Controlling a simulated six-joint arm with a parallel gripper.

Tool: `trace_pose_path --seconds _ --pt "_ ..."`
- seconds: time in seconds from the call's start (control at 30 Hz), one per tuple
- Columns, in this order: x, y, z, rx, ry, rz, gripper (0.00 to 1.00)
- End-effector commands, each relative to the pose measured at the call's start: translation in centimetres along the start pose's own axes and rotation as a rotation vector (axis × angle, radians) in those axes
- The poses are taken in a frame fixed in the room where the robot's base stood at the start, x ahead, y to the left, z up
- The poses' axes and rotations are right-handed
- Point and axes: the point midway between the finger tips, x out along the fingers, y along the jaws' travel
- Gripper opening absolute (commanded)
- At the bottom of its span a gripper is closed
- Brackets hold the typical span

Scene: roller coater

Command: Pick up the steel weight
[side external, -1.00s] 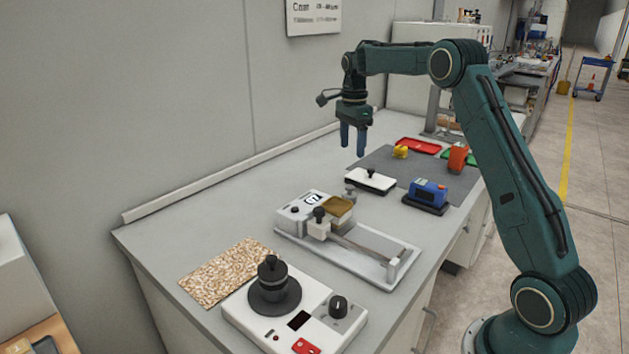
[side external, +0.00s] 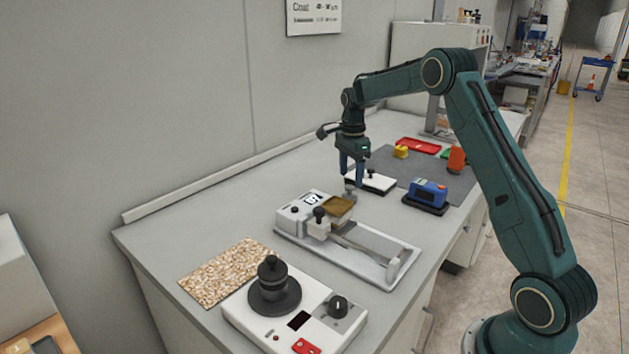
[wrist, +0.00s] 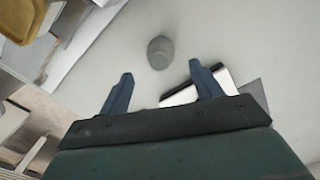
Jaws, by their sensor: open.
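The steel weight is a small grey cylinder with a rounded top. In the wrist view the steel weight (wrist: 160,53) stands on the pale bench, beyond my fingertips and between their lines. In the side external view the steel weight (side external: 350,188) is partly hidden under my gripper, just behind the coater. My gripper (side external: 352,185) points down close above it. In the wrist view my gripper (wrist: 160,78) has its two blue fingers spread, with nothing between them.
The roller coater (side external: 297,214) with its tan pad (side external: 339,206) stands just in front of the weight. A white block with a black handle (side external: 378,182) is close behind. A blue device (side external: 428,193) sits right, on the grey mat (side external: 400,166). The bench's left back is clear.

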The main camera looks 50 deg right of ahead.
Motion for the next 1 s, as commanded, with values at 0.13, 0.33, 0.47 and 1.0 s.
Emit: trace_pose_path --seconds 0.13,0.33,0.47,1.0 --pt "0.1 0.0 0.0 0.0 0.0 0.0 0.65" --pt "1.4 0.0 0.1 0.0 0.0 0.004 0.65" --pt "2.9 0.0 0.2 -0.001 0.0 0.003 0.65" --pt "5.2 -0.1 0.2 0.0 0.0 0.0 0.65"
